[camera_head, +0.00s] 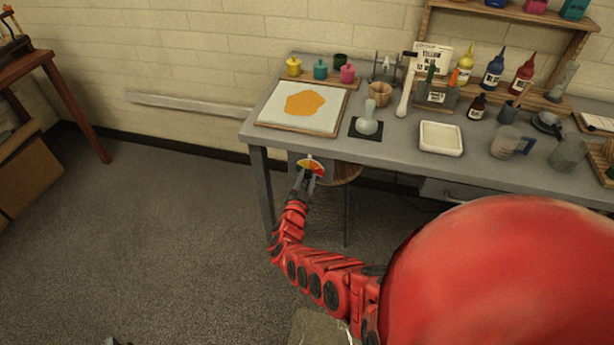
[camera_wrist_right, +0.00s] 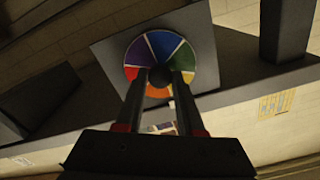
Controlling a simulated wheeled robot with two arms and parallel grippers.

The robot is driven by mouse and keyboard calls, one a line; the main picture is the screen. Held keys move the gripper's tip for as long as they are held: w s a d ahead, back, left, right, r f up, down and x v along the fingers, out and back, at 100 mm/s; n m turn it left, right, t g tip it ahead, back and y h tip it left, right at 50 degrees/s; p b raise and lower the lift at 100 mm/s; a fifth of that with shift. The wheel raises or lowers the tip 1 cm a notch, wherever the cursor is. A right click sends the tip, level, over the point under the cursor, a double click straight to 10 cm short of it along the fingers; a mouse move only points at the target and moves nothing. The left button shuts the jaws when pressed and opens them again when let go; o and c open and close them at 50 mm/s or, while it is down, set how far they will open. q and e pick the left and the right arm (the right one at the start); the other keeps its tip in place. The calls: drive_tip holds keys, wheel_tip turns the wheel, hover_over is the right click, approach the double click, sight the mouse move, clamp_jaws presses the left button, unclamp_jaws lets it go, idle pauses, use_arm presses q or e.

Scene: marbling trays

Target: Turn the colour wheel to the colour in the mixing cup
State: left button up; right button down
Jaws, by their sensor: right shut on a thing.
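In the right wrist view the wheel (camera_wrist_right: 140,50) shows purple, blue, green, yellow, red and orange wedges around a dark centre knob (camera_wrist_right: 158,77). My right gripper (camera_head: 306,180) is shut on the knob; its fingers (camera_wrist_right: 160,85) cover part of the lower wedges. No pointer mark can be made out. A small beaker-like cup (camera_head: 380,93) stands on the table; I cannot tell whether it is the mixing cup, or its colour. A dark tip at the bottom left edge may be my left gripper (camera_head: 112,341).
A tray with an orange patch (camera_head: 265,118) lies above the wheel on the table (camera_head: 400,153). A flask (camera_head: 366,122), white dish (camera_head: 441,150), jug (camera_head: 508,143) and several paint bottles stand around. Floor at left is clear.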

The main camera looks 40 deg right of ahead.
drive_tip(key=shift+w+a+n, duration=0.1)
drive_tip(key=shift+w+n, duration=0.05)
drive_tip(key=shift+n, duration=0.95)
drive_tip(key=shift+f+n, duration=0.1)
drive_tip(key=shift+n, duration=1.1)
drive_tip(key=c, duration=0.5)
unclamp_jaws()
drive_tip(key=shift+c, duration=0.2)
